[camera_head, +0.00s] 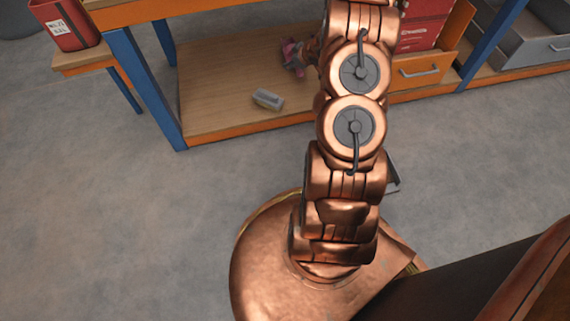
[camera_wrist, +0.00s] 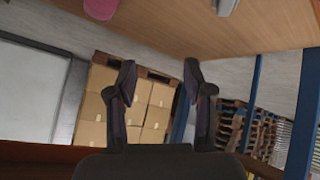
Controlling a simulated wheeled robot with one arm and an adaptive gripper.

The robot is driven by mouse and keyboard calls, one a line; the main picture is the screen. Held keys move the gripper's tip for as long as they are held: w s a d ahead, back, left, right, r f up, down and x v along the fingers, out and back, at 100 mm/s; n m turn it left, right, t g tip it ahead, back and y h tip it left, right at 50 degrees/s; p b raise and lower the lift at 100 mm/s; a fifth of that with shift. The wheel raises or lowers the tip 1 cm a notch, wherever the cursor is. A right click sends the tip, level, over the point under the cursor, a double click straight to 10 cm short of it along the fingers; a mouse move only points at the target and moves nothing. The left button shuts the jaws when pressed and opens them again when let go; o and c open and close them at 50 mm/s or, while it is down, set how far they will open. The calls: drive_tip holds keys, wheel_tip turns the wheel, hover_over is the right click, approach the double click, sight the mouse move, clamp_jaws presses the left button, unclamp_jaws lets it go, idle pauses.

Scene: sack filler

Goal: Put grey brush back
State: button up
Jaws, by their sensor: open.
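A small grey object, which looks like the grey brush (camera_head: 267,99), lies on the wooden lower shelf (camera_head: 215,85) near its front edge. A pale grey object at the top edge of the wrist view (camera_wrist: 227,6) looks like the same thing, mostly cut off. My gripper (camera_wrist: 160,78) is open in the wrist view, with nothing between its two dark fingers. The grey object is beyond the fingers and apart from them. In the head view my copper arm reaches toward the shelf and its end is hidden.
A pink object (camera_head: 293,54) lies behind the brush, partly hidden by my arm. Blue posts (camera_head: 146,90) frame the shelf. Red boxes and a drawer (camera_head: 421,70) stand to the right, a red bin (camera_head: 68,24) to the left. Stacked cartons (camera_wrist: 100,108) show in the wrist view.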

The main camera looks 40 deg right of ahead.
drive_tip(key=s+a+r+m+g+h, duration=0.1)
drive_tip(key=s+a+r+g, duration=0.2)
drive_tip(key=s+a+r, duration=0.4)
drive_tip(key=s+a+r+m+g+h, duration=0.25)
drive_tip(key=s+a+r, duration=0.2)
drive_tip(key=r, duration=0.45)
drive_tip(key=s+a+r+g+y, duration=0.2)
drive_tip(key=s+a+r+g, duration=0.1)
drive_tip(key=s+a, duration=0.9)
drive_tip(key=s+a+r+g+y, duration=0.2)
drive_tip(key=s+a+r+g, duration=0.2)
drive_tip(key=s+a, duration=0.9)
drive_tip(key=s+r, duration=0.1)
drive_tip(key=s, duration=0.5)
drive_tip(key=shift+s+a+r, duration=0.15)
drive_tip(key=shift+s+r, duration=0.15)
drive_tip(key=shift+s, duration=0.05)
drive_tip(key=shift+n, duration=0.25)
wheel_tip(320, 180, up, 40)
drive_tip(key=t+p, duration=0.1)
drive_tip(key=p, duration=3.7)
drive_tip(key=shift+w+r+t, duration=0.2)
drive_tip(key=shift+w+t, duration=0.15)
